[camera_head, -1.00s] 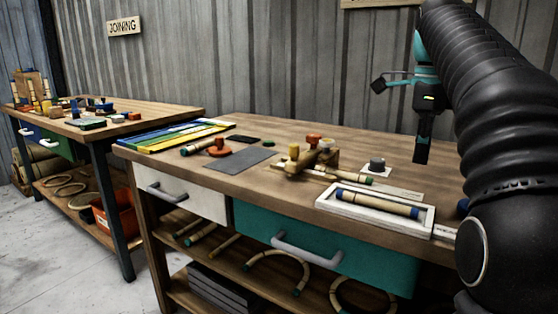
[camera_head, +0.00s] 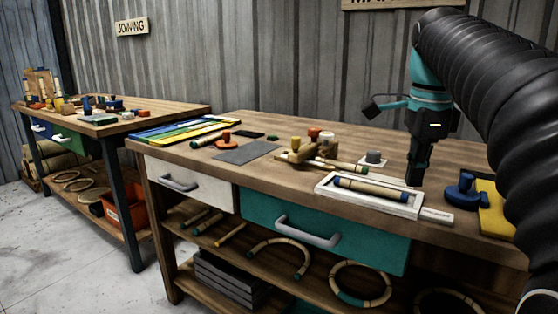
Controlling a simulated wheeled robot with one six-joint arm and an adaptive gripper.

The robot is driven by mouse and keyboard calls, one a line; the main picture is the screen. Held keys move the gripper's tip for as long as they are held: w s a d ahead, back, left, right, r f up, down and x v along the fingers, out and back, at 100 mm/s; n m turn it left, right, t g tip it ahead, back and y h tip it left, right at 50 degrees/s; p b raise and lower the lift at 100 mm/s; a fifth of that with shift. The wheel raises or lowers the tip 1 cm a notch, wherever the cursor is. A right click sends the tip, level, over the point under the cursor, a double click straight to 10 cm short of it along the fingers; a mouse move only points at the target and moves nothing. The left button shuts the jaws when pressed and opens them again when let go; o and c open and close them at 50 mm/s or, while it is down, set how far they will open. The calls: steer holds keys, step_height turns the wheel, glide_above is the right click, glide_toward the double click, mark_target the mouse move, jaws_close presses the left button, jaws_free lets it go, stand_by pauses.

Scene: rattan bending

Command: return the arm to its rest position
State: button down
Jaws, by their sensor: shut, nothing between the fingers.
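My gripper (camera_head: 415,182) hangs from my black ribbed arm (camera_head: 478,75) at the right, pointing down over the back right part of the near workbench (camera_head: 285,190). It is shut and empty. Its tip shows beside the right end of a white tray (camera_head: 326,190); how far above the bench it is I cannot tell. A rattan pole piece (camera_head: 370,188) with blue-green ends lies in the tray.
A blue clamp-like tool (camera_head: 462,190) and a yellow block (camera_head: 494,212) lie right of the tray. A wooden fixture (camera_head: 298,155), a grey mat (camera_head: 246,152) and coloured strips (camera_head: 180,128) lie left. A second bench (camera_head: 150,115) stands farther left.

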steer(key=s+a+f+n+t, duration=0.2)
steer(key=s+a+f+n, duration=0.2)
steer(key=s+f+n, duration=0.4)
steer(key=s+a+f+n+t, duration=0.2)
steer(key=s+a+f+n, duration=0.2)
steer(key=s+f+n, duration=0.4)
step_height(320, 180, down, 8)
steer(key=n, duration=0.3)
steer(key=shift+s+r, duration=0.15)
steer(key=shift+s, duration=0.2)
stand_by(0.6)
